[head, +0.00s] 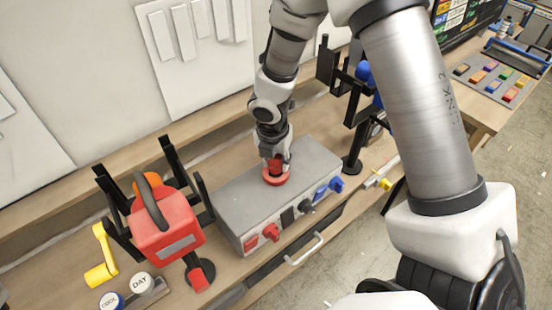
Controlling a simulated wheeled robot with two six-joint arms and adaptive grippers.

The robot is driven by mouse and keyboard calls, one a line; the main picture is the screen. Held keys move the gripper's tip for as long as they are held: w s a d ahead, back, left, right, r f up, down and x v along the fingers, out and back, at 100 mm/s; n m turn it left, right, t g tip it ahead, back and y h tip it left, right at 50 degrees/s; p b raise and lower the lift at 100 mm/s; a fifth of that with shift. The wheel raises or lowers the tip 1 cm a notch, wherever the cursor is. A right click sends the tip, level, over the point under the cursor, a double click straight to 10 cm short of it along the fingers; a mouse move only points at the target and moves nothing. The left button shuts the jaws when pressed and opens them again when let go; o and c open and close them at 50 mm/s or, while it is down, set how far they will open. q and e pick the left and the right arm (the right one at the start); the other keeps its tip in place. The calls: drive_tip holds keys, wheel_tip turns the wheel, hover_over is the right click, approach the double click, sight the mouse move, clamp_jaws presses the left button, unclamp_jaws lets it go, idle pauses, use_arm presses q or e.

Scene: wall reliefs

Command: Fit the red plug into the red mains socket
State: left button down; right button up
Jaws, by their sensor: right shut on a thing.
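My right gripper (274,157) reaches down over the grey box and is shut on the red plug (276,177), whose round red collar shows below the fingers. The plug is over the top of the grey box (240,196); I cannot tell whether it touches it. The red mains socket (270,232) is on the box's front face, towards its left end, beside a red square part (250,243). The socket is apart from the plug, nearer to me and lower. Black and blue sockets follow to its right. My left gripper is not in view.
A red can (168,228) hangs in a black stand left of the box. Another black stand (352,163) with blue parts is right of it. A yellow handle (104,255) and labelled round knobs (140,282) are at left. A drawer handle (304,250) juts out below the sockets.

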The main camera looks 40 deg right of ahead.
sight(273, 169)
drive_tip(key=shift+f+b, duration=0.55)
drive_tip(key=shift+f, duration=0.15)
drive_tip(key=o, duration=1.2)
wheel_tip(273, 169, up, 12)
drive_tip(key=a, duration=0.1)
drive_tip(key=shift+s+a, duration=0.25)
drive_tip(key=shift+s, duration=0.2)
drive_tip(key=shift+f, duration=0.1)
